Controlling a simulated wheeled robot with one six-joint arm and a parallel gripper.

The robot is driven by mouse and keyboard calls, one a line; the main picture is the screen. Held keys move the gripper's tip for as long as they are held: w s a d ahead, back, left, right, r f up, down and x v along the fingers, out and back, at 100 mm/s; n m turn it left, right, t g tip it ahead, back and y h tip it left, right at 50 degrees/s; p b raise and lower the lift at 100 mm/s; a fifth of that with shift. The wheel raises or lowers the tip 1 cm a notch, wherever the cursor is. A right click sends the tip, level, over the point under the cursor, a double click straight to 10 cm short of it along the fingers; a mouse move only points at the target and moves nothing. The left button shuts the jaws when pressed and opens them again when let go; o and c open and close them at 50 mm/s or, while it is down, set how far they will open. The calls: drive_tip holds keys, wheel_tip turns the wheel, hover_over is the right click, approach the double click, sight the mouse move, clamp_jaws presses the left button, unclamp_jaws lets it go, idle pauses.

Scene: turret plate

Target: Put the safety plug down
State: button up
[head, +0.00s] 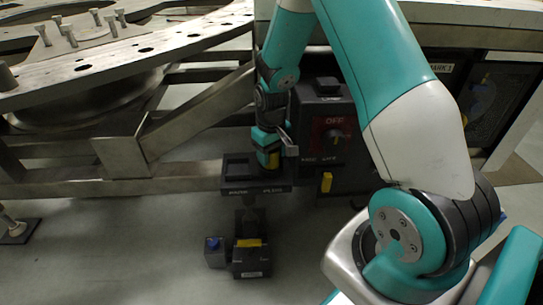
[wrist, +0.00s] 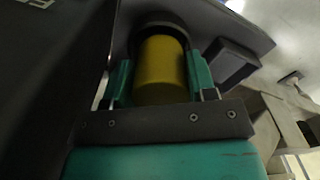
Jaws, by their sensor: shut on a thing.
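The safety plug (wrist: 160,72) is a yellow cylinder in the wrist view, with a dark round part at its far end. My gripper (wrist: 158,85) is shut on it, one teal finger on each side. In the head view my gripper (head: 268,158) points down over the right part of a dark labelled holder (head: 238,187), and a bit of yellow plug (head: 274,159) shows at the fingers. The holder also shows in the wrist view (wrist: 215,22). I cannot tell whether the dark end is the plug's own or a socket, or whether the plug touches the holder.
A dark control box (head: 333,115) with a red OFF panel stands just right of the gripper, with a yellow piece (head: 326,182) low on its front. A steel frame (head: 110,185) runs left. Below are a dark box (head: 250,265) with a yellow top and a blue-knobbed box (head: 214,256).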

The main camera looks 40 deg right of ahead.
drive_tip(key=shift+f, duration=0.15)
drive_tip(key=o, duration=1)
wheel_tip(320, 180, up, 12)
drive_tip(key=p, duration=0.3)
drive_tip(key=shift+f+p, duration=0.1)
drive_tip(key=shift+p, duration=0.3)
drive_tip(key=s+a+r+n+y, duration=0.1)
drive_tip(key=s+a+r+n, duration=0.1)
drive_tip(key=s+a+r, duration=0.4)
drive_tip(key=s+a+r+n+y, duration=0.1)
drive_tip(key=a+r, duration=0.3)
drive_tip(key=a, duration=0.3)
drive_tip(key=s+a+r+n, duration=0.1)
drive_tip(key=s+a+r, duration=0.1)
drive_tip(key=s, duration=0.3)
drive_tip(key=s+a+r+n+y, duration=0.1)
drive_tip(key=s+a, duration=0.3)
drive_tip(key=s, duration=0.1)
drive_tip(key=s+a+r+n+y, duration=0.1)
drive_tip(key=s+a+r+n, duration=0.1)
drive_tip(key=s, duration=0.3)
drive_tip(key=shift+a+r, duration=0.3)
drive_tip(key=shift+a, duration=0.5)
